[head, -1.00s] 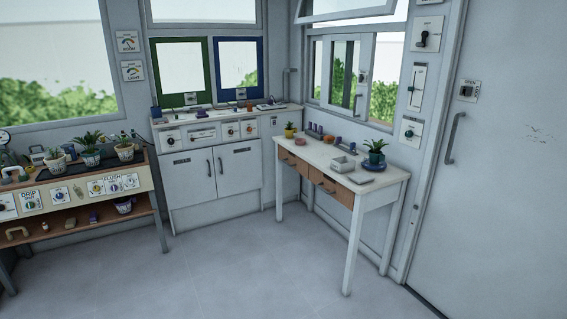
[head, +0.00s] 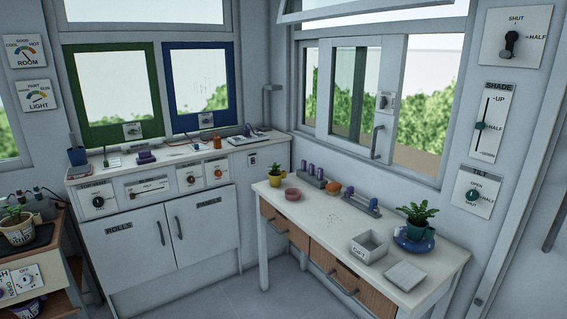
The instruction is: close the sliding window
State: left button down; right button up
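The sliding window (head: 372,100) is in the right wall, above the white table. Its sliding pane (head: 354,92) stands toward the left, with a grey upright handle (head: 376,142) on its right stile and a small latch plate (head: 385,101) above the handle. To the right of the pane the opening (head: 425,100) shows greenery and a brown strip, so the window stands open there. Neither of my grippers shows in the head view.
A white table (head: 330,224) below the window carries a potted plant (head: 418,218), a square white box (head: 369,246), a flat white tile (head: 404,276) and racks of purple items. Wall controls (head: 487,125) are on the right. Grey floor lies in front.

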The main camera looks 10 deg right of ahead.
aim_at(395, 51)
jog(key=i+z, duration=0.25)
jog(key=i, duration=0.15)
jog(key=i+j+z, duration=0.2)
jog(key=i, duration=0.2)
jog(key=i+j+z, duration=0.25)
jog(key=i, duration=0.15)
